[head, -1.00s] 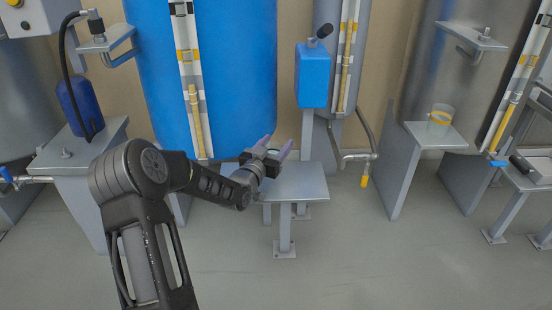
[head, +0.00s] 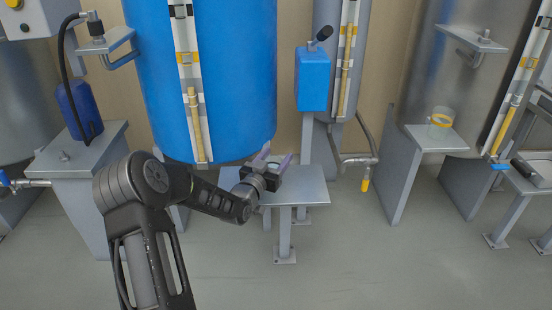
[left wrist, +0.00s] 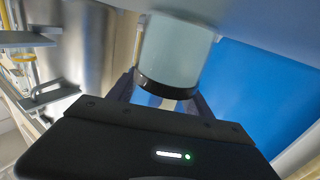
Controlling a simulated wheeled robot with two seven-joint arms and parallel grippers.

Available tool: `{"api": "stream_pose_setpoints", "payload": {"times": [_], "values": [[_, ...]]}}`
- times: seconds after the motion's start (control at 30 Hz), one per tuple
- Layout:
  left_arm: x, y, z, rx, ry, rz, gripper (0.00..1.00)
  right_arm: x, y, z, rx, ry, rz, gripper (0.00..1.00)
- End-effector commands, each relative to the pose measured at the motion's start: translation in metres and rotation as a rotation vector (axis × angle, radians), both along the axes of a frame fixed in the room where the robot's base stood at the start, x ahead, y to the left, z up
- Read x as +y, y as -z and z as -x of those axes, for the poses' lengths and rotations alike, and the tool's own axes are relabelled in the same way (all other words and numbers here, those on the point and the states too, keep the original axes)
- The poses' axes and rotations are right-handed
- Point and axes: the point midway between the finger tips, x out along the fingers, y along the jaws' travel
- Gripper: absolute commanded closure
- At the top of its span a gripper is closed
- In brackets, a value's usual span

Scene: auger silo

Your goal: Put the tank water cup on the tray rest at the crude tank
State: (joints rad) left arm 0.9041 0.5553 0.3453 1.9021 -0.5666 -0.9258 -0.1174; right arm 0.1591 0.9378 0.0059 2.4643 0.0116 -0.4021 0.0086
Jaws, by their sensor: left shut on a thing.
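My left gripper (head: 274,160) is in front of the lower edge of the blue tank (head: 235,70), over the left back part of a small grey table (head: 305,190). In the left wrist view it is shut on a pale, translucent cup (left wrist: 175,50) with a black band. In the head view that cup is mostly hidden by the gripper. No label shows on it. A clear cup with a yellow band (head: 442,117) stands on a grey shelf (head: 435,139) by the right steel tank (head: 440,70). I cannot tell which tank is the crude tank. My right gripper is not in view.
A blue box (head: 312,78) on a post stands behind the small table. A pipe with a yellow-tipped valve (head: 365,184) juts out to its right. A blue canister (head: 78,108) stands on the left stand (head: 95,140). The floor in front is clear.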

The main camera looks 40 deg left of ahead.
Motion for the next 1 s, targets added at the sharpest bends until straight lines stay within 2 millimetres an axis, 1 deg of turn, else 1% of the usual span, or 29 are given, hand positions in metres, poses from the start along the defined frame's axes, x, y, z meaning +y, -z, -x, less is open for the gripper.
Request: {"api": "stream_pose_setpoints", "payload": {"times": [0.07,0.1,0.3,0.33,0.57,0.7,0.87,1.0], "values": [[0.0,0.003,0.0,-0.002,0.0,0.0,0.92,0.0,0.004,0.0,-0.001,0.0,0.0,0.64],[0.0,0.002,0.0,0.0,0.0,0.0,0.39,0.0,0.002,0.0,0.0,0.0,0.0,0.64],[0.0,0.002,0.0,0.0,0.0,0.0,0.22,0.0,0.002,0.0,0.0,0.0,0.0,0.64],[0.0,0.002,0.0,0.0,0.0,0.0,0.2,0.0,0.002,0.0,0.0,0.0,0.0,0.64],[0.0,0.002,0.0,0.0,0.0,0.0,0.2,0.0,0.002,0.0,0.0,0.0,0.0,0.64],[0.0,-0.003,0.0,0.0,0.0,0.0,0.2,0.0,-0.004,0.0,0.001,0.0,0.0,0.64],[-0.002,-0.002,0.02,0.003,-0.002,0.0,0.2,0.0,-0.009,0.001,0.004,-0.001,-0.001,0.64],[-0.008,-0.003,0.046,0.004,-0.001,0.0,0.2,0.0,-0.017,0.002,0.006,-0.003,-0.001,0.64]]}}
